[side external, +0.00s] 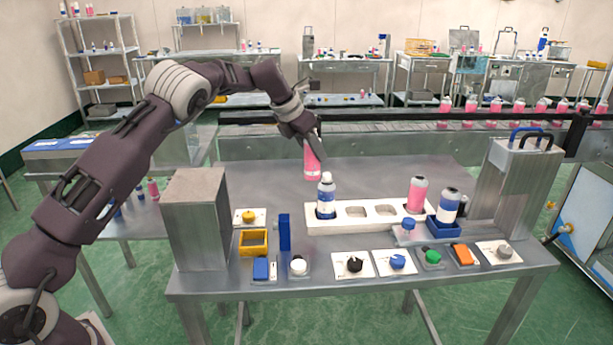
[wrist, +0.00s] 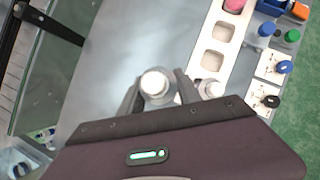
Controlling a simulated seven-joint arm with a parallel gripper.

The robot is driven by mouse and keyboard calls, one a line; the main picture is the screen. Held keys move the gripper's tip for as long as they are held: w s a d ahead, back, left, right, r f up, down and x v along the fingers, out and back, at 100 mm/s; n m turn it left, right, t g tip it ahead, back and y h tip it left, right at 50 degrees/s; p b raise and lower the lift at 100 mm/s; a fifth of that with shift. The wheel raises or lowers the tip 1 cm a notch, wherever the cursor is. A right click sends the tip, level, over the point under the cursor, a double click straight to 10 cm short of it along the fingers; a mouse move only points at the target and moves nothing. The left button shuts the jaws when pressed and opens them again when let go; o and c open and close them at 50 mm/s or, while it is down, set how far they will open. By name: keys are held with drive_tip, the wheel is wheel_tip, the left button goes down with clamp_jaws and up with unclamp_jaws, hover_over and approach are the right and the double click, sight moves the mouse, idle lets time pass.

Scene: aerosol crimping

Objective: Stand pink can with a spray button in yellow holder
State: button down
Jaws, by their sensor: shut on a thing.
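My gripper (side external: 312,139) is shut on a pink can (side external: 312,165) and holds it upright, slightly tilted, above the table behind the white rack. In the wrist view the can's round white top (wrist: 155,83) shows between the fingers (wrist: 157,88); whether it has a spray button I cannot tell. The yellow holder (side external: 253,243) is a square open box on the table at the front left, and looks empty. It lies to the left of and nearer than my gripper, and is not seen in the wrist view.
A white rack (side external: 340,228) holds a blue-and-white can (side external: 326,197) and another pink can (side external: 417,194), with free slots between. A blue holder (side external: 444,229) bears a second blue-and-white can. A blue upright block (side external: 285,232) and a grey metal box (side external: 200,220) flank the yellow holder.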

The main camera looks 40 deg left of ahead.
drive_tip(key=s+d+r+m+g+h, duration=0.1)
drive_tip(key=s+d+m+g, duration=0.45)
drive_tip(key=s+m, duration=0.7)
drive_tip(key=s+d+r+m+g+h, duration=0.1)
drive_tip(key=s+d+m+g, duration=0.4)
drive_tip(key=s+m, duration=0.75)
drive_tip(key=s+a+f+m, duration=0.1)
drive_tip(key=a+f+m, duration=0.2)
drive_tip(key=a, duration=0.1)
drive_tip(key=w+a+r+m+t+y, duration=0.1)
drive_tip(key=w+a+m+t+y, duration=0.3)
drive_tip(key=m, duration=0.6)
drive_tip(key=s+a+r+m+g+y, duration=0.1)
drive_tip(key=m+y, duration=0.4)
drive_tip(key=m, duration=0.6)
drive_tip(key=shift+t, duration=0.25)
wheel_tip(320, 180, down, 10)
drive_tip(key=shift+w+a+r, duration=0.15)
drive_tip(key=shift+r, duration=0.1)
drive_tip(key=c, duration=0.8)
unclamp_jaws()
drive_tip(key=shift+c, duration=0.2)
